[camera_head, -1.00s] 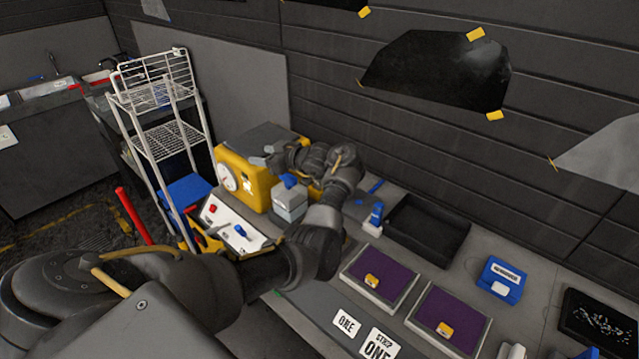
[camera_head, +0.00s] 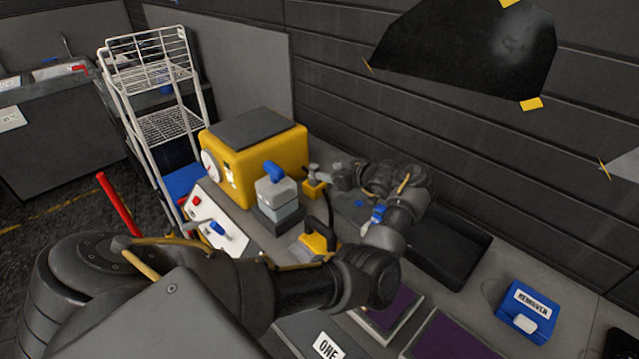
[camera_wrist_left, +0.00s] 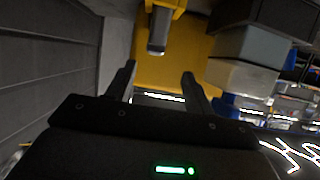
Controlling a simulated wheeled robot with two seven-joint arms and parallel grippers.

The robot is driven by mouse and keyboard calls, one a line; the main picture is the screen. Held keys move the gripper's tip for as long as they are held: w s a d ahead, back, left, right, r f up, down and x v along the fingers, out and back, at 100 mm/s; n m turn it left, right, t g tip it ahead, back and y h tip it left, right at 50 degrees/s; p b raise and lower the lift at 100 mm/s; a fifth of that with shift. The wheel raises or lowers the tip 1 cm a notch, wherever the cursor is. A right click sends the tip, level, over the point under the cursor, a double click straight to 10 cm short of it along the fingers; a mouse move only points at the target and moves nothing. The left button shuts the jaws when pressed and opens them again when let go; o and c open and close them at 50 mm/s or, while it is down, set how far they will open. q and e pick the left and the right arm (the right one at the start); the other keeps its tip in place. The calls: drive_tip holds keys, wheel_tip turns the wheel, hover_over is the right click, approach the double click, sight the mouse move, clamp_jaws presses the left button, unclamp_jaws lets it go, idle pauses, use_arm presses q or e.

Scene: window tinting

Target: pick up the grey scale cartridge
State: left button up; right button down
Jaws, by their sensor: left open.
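A small grey cylinder (camera_wrist_left: 158,38) on a yellow mount shows in the left wrist view, ahead of and between my fingers; it looks like the grey scale cartridge, but I cannot be sure. In the head view, a grey-topped fitting with a yellow base (camera_head: 315,187) stands beside the yellow machine (camera_head: 252,150). My left gripper (camera_head: 335,177) points left towards this fitting. In the left wrist view its two dark fingers (camera_wrist_left: 159,78) are apart with nothing between their tips. My right gripper is out of view.
A grey box with a blue top (camera_head: 277,195) stands in front of the machine. A yellow-handled tool (camera_head: 317,243) lies nearer me. A black tray (camera_head: 455,250) and blue remover box (camera_head: 527,310) are to the right. A white wire rack (camera_head: 160,120) stands left.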

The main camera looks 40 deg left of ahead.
sight(317, 169)
use_arm(q)
drive_tip(key=x, duration=0.4)
drive_tip(key=f+x, duration=0.1)
drive_tip(key=x, duration=0.1)
drive_tip(key=shift+w+d, duration=0.1)
drive_tip(key=shift+w, duration=0.2)
drive_tip(key=shift+a+r+p, duration=0.1)
drive_tip(key=shift+a+p, duration=0.3)
drive_tip(key=shift+p, duration=0.1)
drive_tip(key=p+x, duration=0.1)
drive_tip(key=x, duration=0.3)
drive_tip(key=shift+w+a+f, duration=0.15)
drive_tip(key=shift+a+f, duration=0.05)
drive_tip(key=shift+f, duration=0.05)
drive_tip(key=shift+d, duration=0.1)
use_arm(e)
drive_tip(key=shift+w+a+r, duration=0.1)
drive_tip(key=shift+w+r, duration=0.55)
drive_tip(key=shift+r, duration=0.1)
use_arm(q)
drive_tip(key=c, duration=1.1)
